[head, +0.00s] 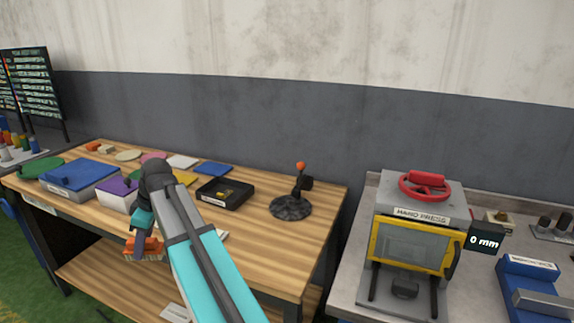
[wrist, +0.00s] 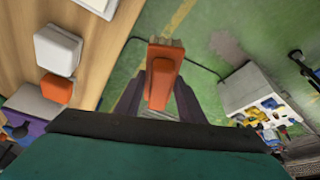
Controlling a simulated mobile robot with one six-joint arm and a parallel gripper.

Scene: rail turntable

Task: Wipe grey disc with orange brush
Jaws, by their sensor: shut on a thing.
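My gripper (head: 142,232) is shut on the orange brush (head: 146,249), which hangs in front of the table's front edge. In the wrist view the orange brush (wrist: 164,76) sits between the fingers of my gripper (wrist: 158,98), with green floor behind it. A dark grey, speckled round disc (head: 282,210) lies flat at the right end of the wooden table, apart from the brush. A black upright with an orange knob (head: 300,166) stands at the disc. The disc does not show in the wrist view.
The wooden table (head: 262,250) also bears a black box (head: 233,190), a blue-lidded box (head: 82,178), a purple-lidded box (head: 117,187) and several flat coloured pieces. The table's front right is mostly clear.

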